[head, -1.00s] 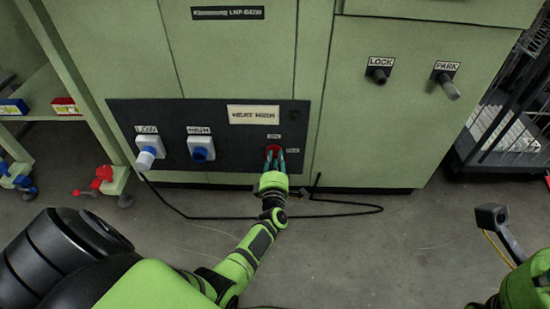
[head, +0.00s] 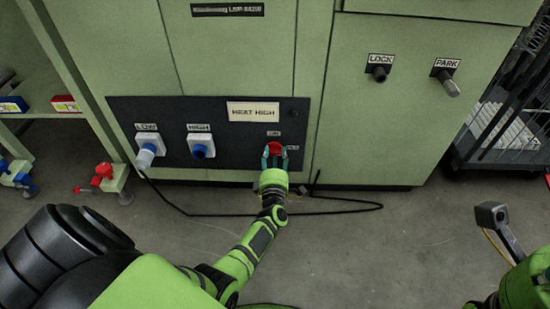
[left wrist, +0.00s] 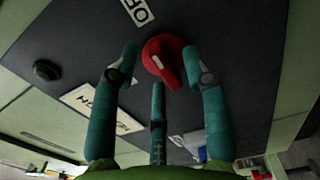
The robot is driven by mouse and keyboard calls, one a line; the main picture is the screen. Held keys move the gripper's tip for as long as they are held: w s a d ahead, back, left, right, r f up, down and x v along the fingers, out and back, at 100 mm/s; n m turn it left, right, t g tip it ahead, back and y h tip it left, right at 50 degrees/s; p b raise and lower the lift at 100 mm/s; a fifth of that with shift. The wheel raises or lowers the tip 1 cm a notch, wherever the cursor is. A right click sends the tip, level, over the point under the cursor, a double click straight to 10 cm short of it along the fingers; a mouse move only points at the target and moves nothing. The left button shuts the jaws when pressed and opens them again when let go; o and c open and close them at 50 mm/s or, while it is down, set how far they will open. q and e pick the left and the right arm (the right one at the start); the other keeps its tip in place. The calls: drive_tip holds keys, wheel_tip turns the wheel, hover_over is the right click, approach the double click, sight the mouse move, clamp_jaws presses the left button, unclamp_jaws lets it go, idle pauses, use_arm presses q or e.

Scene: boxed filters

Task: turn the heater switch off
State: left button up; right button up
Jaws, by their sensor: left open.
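The heater switch is a red knob (head: 273,149) at the right end of the black panel (head: 220,174). In the left wrist view the red knob (left wrist: 166,62) has a white mark and a raised grip. A white label (left wrist: 138,12), partly cut off and reading like OFF, is above it; I cannot tell which label the knob points at. My left gripper (head: 274,160) is open in front of the knob. In the left wrist view its three teal fingers (left wrist: 160,78) are spread around and below the knob, with visible gaps.
A HEAT HIGH sign (head: 253,112) is above the knob. LOCK (head: 379,72) and PARK (head: 449,87) knobs are at upper right. A black cable (head: 345,211) lies on the floor. A dark rack (head: 500,120) stands right.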

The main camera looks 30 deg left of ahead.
use_arm(q)
drive_tip(key=v, duration=1.2)
drive_tip(key=shift+a, duration=0.1)
